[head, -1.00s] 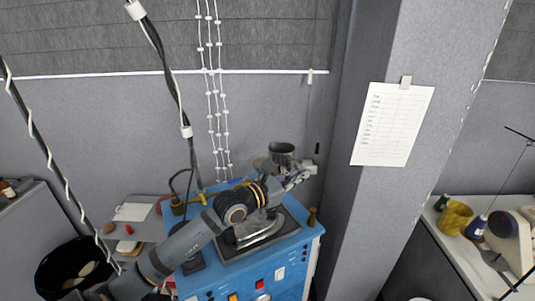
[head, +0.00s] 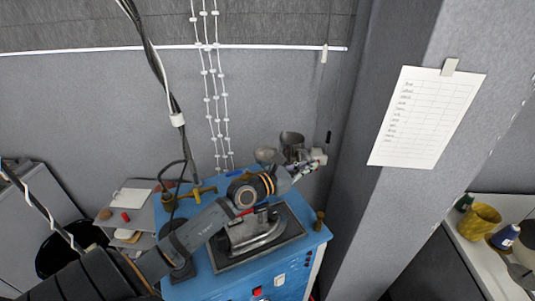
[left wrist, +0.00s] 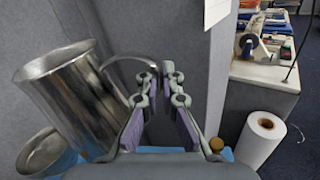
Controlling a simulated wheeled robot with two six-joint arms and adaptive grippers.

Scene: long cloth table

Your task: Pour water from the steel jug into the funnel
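The steel jug (head: 291,139) is a shiny metal cylinder above the far edge of the blue unit. It fills the left of the left wrist view (left wrist: 78,98), with its curved handle reaching right toward the fingers. The funnel (head: 265,155) is a grey cone just left of the jug; a metal rim low on the left in the wrist view (left wrist: 38,150) looks like it. My left gripper (head: 314,160) is right beside the jug. In the wrist view, its purple pads stand apart (left wrist: 165,88), with the handle's far part hidden behind the left finger. My right gripper is not in view.
A flat iron (head: 254,234) lies on a dark plate on the blue unit (head: 230,280), under my left arm. A brass knob (head: 319,222) stands at its right edge. A grey column (head: 370,215) rises close on the right. A white roll (left wrist: 261,138) stands on the floor.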

